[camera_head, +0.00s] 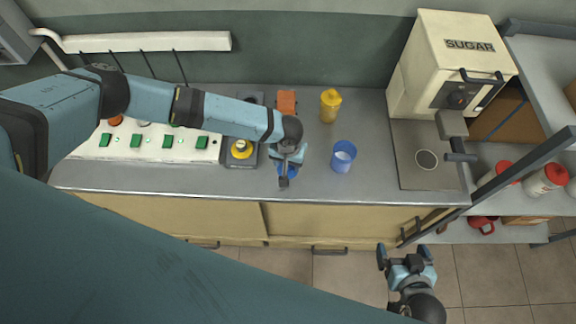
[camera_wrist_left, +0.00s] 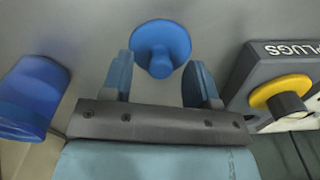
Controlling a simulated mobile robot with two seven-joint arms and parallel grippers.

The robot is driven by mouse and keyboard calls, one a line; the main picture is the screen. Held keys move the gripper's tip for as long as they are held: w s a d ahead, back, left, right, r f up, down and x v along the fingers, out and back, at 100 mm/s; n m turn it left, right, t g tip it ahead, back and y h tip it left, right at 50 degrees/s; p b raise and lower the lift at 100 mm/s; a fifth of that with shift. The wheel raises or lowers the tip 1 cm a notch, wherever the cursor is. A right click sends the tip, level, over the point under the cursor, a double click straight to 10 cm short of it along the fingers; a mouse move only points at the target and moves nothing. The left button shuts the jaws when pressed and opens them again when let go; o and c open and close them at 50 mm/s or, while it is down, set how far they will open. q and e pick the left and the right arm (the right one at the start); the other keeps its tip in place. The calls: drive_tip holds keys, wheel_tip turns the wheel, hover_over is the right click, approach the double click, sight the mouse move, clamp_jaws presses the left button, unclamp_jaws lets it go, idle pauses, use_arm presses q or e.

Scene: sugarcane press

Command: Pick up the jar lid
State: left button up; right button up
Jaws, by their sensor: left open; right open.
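The jar lid (camera_wrist_left: 158,45) is a blue disc with a round knob, lying on the grey counter; in the head view only part of it (camera_head: 292,171) shows under my left gripper. My left gripper (camera_head: 287,165) is open above the lid. In the left wrist view its two fingers (camera_wrist_left: 160,68) stand on either side of the lid's knob, with nothing held. The open blue jar (camera_head: 342,157) stands on the counter to the right of the lid, and at the left edge of the wrist view (camera_wrist_left: 32,95). My right gripper (camera_head: 404,256) is open and empty over the floor.
A grey box with a yellow-ringed knob (camera_head: 242,150), labelled PLUGS in the wrist view, stands close left of the lid. A yellow bottle (camera_head: 330,105) and an orange block (camera_head: 287,102) stand behind. The SUGAR machine (camera_head: 448,65) is at right.

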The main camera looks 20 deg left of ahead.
use_arm(q)
drive_tip(key=shift+f, duration=0.5)
drive_tip(key=shift+c, duration=0.2)
drive_tip(key=c, duration=0.9)
drive_tip(key=shift+c, duration=0.2)
drive_tip(key=shift+r, duration=0.15)
